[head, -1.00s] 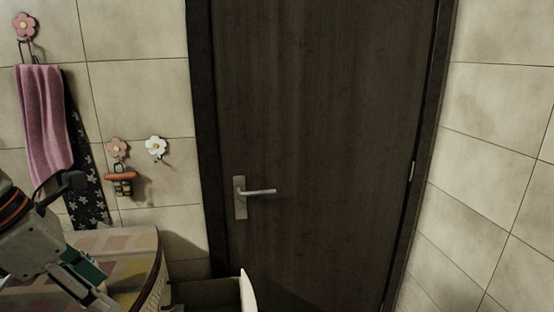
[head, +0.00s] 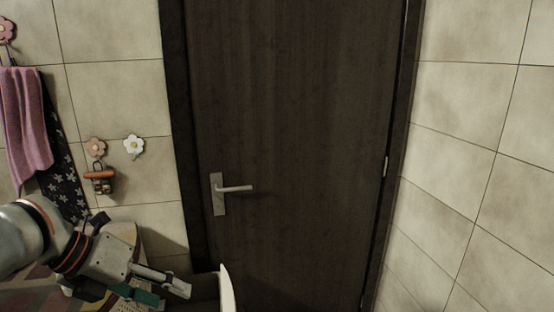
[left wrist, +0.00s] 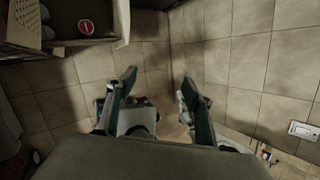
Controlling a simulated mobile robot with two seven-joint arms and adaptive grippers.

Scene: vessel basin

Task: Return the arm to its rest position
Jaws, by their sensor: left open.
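My left gripper (head: 166,293) is low at the left in the head view, in front of the rounded patterned counter (head: 128,236). The grey and orange arm comes in from the left edge and partly covers the counter. In the left wrist view the two fingers of the left gripper (left wrist: 158,82) stand wide apart, with tiled surface showing between their tips. Nothing is held between them. My right gripper is in neither view.
A dark door (head: 290,130) with a metal handle (head: 218,190) fills the middle. A pale upright edge (head: 227,288) stands close right of the gripper. A pink towel (head: 26,120) hangs left. The left wrist view shows an open box-like compartment (left wrist: 122,28) and a wall plate (left wrist: 304,131).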

